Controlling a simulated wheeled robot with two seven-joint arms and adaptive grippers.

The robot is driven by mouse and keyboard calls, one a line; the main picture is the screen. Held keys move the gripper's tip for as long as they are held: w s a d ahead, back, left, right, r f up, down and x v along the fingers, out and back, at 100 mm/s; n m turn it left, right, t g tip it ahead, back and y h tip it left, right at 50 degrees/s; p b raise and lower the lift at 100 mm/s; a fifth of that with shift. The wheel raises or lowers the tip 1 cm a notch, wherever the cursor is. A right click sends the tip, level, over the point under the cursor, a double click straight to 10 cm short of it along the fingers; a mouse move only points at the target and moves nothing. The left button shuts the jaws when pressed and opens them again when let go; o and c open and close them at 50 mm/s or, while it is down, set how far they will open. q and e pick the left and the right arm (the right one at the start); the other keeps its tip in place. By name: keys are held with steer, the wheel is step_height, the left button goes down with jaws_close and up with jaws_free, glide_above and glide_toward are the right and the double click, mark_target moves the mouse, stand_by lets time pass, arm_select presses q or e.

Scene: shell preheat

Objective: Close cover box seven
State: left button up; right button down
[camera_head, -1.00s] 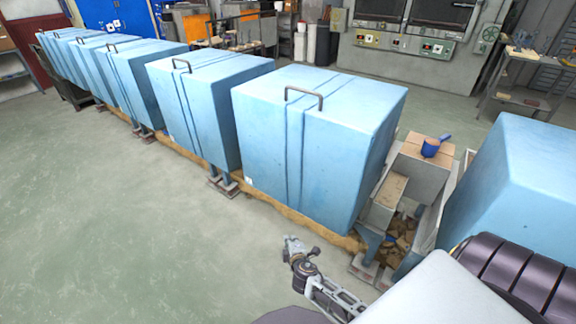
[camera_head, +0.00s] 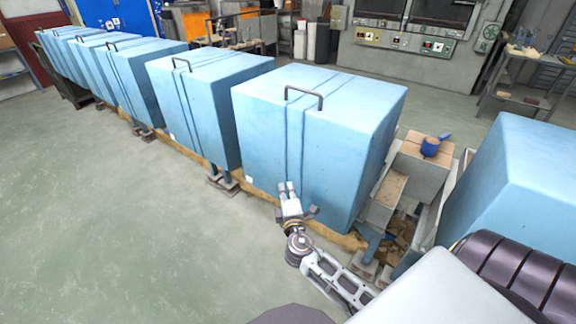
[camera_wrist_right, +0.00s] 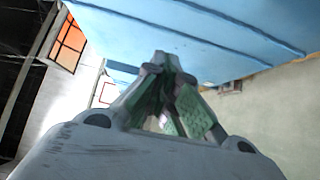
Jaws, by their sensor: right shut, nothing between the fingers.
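Large light-blue cover boxes stand in a row; no numbers on them can be read. The nearest cover box of the row (camera_head: 345,155) is upright, with a dark handle (camera_head: 303,93) on top. My right gripper (camera_head: 287,187) is shut and empty in front of this box's lower front face. In the right wrist view the closed fingertips (camera_wrist_right: 165,62) point toward the blue cover surface (camera_wrist_right: 190,30); I cannot tell whether they touch it. My left gripper is not in view.
Another blue cover box (camera_head: 520,180) stands at the right. Between them is an uncovered gap with a grey bin (camera_head: 420,170), a blue ladle (camera_head: 432,147) and brown pieces (camera_head: 400,240). The green floor (camera_head: 130,240) at left is clear.

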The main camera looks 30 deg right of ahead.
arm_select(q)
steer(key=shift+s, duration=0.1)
arm_select(e)
steer(key=p, duration=0.2)
glide_toward(286, 156)
steer(key=shift+w+a, duration=0.95)
steer(key=shift+w, duration=0.4)
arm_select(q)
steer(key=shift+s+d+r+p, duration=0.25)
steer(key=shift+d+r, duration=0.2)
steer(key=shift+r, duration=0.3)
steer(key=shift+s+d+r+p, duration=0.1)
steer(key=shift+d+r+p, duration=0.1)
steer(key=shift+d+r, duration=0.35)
arm_select(e)
steer(key=shift+w+d, duration=0.25)
steer(key=shift+d, duration=0.35)
steer(key=shift+w+d, duration=0.3)
steer(key=shift+d, duration=0.35)
steer(key=shift+w+d, duration=0.25)
steer(key=shift+d, duration=0.35)
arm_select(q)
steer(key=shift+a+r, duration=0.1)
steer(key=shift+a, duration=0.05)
